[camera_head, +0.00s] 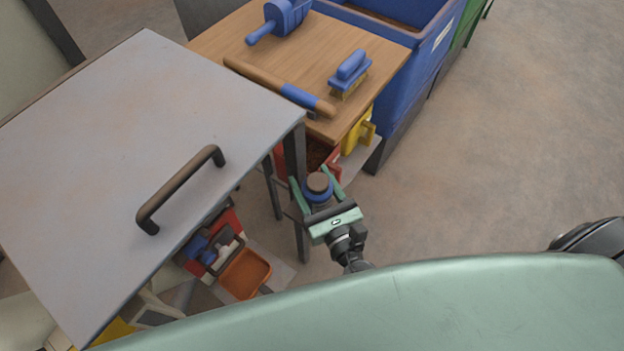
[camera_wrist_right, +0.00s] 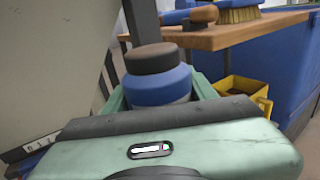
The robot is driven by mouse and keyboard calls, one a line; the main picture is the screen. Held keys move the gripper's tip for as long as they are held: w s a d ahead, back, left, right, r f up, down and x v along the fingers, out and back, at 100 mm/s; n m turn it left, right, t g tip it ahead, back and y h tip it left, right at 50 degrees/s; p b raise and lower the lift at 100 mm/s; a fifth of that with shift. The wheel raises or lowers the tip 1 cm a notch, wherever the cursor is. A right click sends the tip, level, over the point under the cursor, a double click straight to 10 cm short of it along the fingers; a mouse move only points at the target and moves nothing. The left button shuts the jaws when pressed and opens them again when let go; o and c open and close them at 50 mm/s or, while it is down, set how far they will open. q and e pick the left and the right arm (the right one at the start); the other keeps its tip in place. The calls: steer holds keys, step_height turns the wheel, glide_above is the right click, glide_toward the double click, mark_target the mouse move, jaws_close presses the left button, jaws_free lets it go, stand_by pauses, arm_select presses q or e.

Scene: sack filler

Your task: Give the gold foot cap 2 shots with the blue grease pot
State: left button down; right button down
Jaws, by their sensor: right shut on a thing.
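My right gripper (camera_head: 318,186) is shut on the blue grease pot (camera_head: 318,185), a small round pot with a blue body and a dark brown top. In the right wrist view the pot (camera_wrist_right: 158,83) stands upright between the green fingers of the gripper (camera_wrist_right: 158,95). The gripper is beside the corner leg of the grey-topped machine, in front of the wooden table. I cannot make out a gold foot cap in either view. My left gripper is not in view.
A grey top (camera_head: 120,160) with a brown handle (camera_head: 182,187) fills the left. The wooden table (camera_head: 280,65) holds a blue scoop (camera_head: 280,18), a brush (camera_head: 350,73) and a wooden-handled tool (camera_head: 280,87). An orange tray (camera_head: 245,273) sits low.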

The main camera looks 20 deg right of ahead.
steer(key=shift+s+d+f+b, duration=0.1)
steer(key=shift+d+f+b, duration=0.15)
steer(key=shift+f+b, duration=0.55)
steer(key=shift+a+r+p, duration=0.2)
steer(key=shift+r+p, duration=0.3)
steer(key=shift+p, duration=0.05)
steer(key=shift+a+r+p, duration=0.15)
steer(key=shift+r+p, duration=0.3)
steer(key=shift+p, duration=0.05)
steer(key=shift+r, duration=0.1)
steer(key=shift+r, duration=0.15)
step_height(320, 180, up, 5)
steer(key=p, duration=0.5)
